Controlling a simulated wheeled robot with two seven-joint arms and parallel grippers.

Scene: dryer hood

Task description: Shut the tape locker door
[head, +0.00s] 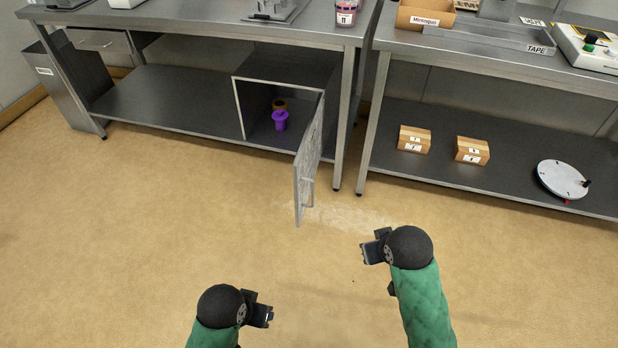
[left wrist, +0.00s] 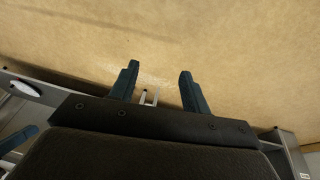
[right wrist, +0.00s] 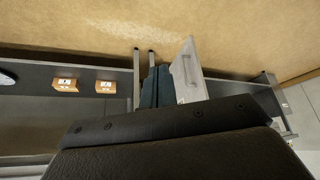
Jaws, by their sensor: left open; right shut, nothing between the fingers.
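The tape locker (head: 239,108) is a grey box under the left bench, open at the front. Its door (head: 308,160) is hinged on the right side and stands wide open toward me, with a bar handle (head: 309,193) near its free edge. A purple spool (head: 280,121) and a brown roll (head: 280,104) sit inside. My right gripper (head: 372,248) is shut and empty, right of the door and apart from it. The door also shows in the right wrist view (right wrist: 190,75), beside the shut fingers (right wrist: 155,86). My left gripper (head: 264,312) is open and empty, low and left of the door.
Bench legs (head: 345,125) stand just right of the locker. The right bench's lower shelf (head: 520,170) holds two small cartons (head: 414,139) and a round white disc (head: 563,179). A grey bin (head: 72,90) stands at far left. The floor before the locker is clear.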

